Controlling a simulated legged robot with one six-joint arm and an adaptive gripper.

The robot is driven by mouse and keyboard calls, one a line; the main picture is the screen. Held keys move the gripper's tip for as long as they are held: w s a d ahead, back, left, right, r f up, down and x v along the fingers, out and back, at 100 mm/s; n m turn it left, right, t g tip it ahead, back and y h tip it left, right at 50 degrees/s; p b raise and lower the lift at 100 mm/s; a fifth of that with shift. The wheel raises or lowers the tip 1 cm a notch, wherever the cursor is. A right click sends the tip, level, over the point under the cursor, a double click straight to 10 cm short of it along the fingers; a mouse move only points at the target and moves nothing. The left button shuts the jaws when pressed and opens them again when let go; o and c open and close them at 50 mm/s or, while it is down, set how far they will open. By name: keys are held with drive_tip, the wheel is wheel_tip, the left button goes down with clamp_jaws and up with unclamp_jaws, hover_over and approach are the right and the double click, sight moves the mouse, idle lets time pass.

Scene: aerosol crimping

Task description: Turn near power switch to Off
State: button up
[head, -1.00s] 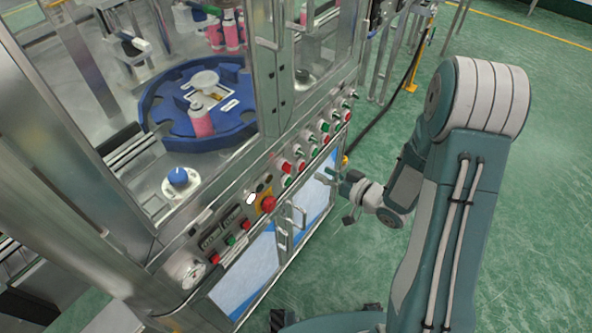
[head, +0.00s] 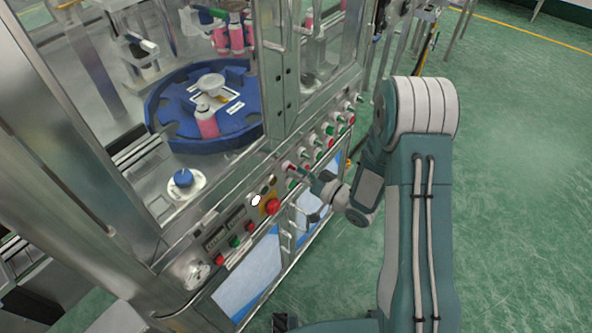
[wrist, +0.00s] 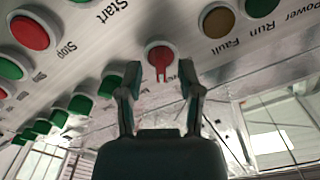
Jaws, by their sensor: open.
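No label of the switch can be read. In the head view my gripper (head: 306,177) is at the machine's front panel, right beside the row of red and green controls. It covers part of the panel there.
A red mushroom button (head: 272,206) on a yellow plate is left of my gripper. In the wrist view, lamps marked Power, Run and Fault (wrist: 217,21) are at the upper right, and Start and Stop buttons (wrist: 30,32) at the upper left. Clear green floor lies right.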

drive_tip(key=shift+w+a, duration=0.25)
drive_tip(key=shift+a, duration=0.05)
clamp_jaws()
drive_tip(key=shift+n, duration=0.3)
drive_tip(key=n, duration=1.1)
drive_tip(key=shift+s, duration=0.15)
drive_tip(key=shift+n, duration=0.3)
